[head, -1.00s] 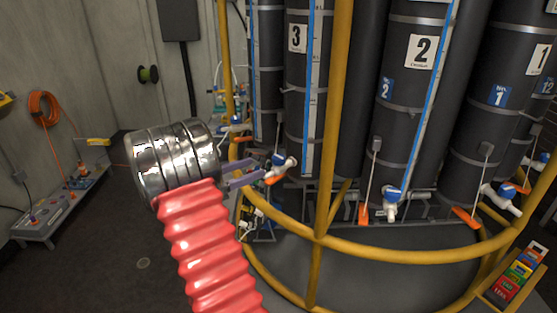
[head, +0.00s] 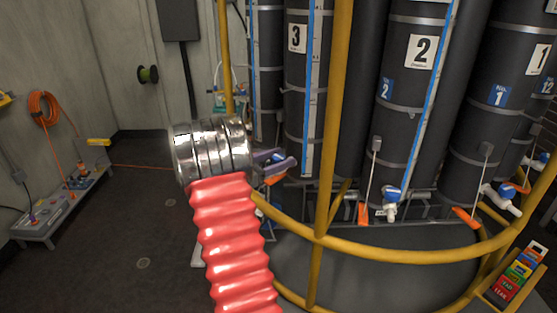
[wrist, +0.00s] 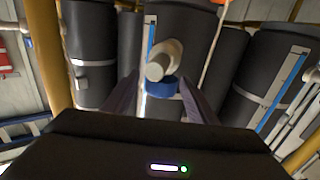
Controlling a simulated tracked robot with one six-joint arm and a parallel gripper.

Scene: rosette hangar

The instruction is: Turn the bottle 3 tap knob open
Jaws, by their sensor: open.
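Bottle 3 (head: 297,90) is a dark cylinder with a white "3" label, behind the yellow rail. My gripper (head: 281,161) is at its lower front, inside the rail, with its purple-grey fingers apart. In the head view the fingers and my arm's metal end cover most of the tap there; an orange piece (head: 273,179) shows just below the fingers. In the wrist view a white tap (wrist: 161,60) with a blue knob (wrist: 163,87) sits between the two open fingers (wrist: 158,100). Whether a finger touches the knob I cannot tell.
A yellow rail (head: 400,255) curves around the bottles, with a yellow upright (head: 333,130) right of my gripper. Bottle 2 (head: 412,100) and bottle 1 (head: 500,110) stand to the right with similar taps. The floor (head: 110,220) at left is mostly clear.

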